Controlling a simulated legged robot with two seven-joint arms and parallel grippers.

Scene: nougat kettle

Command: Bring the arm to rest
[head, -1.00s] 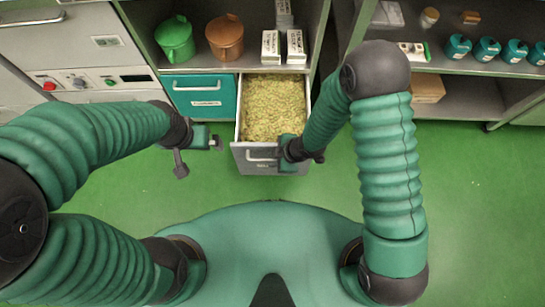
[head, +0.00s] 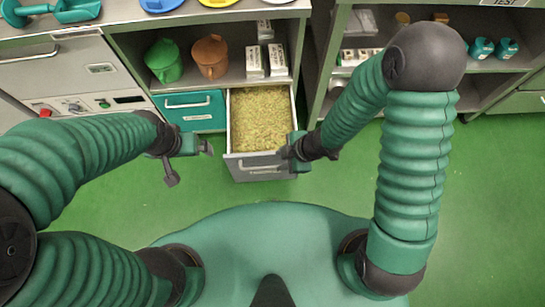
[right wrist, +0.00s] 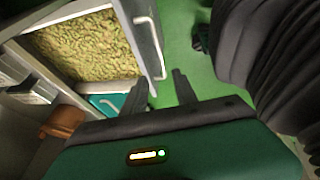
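An open drawer (head: 232,166) full of pale yellow-green granules (head: 260,118) stands pulled out of the cabinet; it also shows in the right wrist view (right wrist: 143,48). Its front handle (head: 260,166) is free of both grippers. My right gripper (head: 296,152) is at the drawer's front right corner; whether it touches cannot be told.
A closed teal drawer (head: 190,118) is left of the open one. A green pitcher (head: 164,60), a brown pitcher (head: 210,56) and white boxes (head: 254,62) stand on the shelf above. Right shelves hold teal containers (head: 481,47). Green floor (head: 490,190) is clear.

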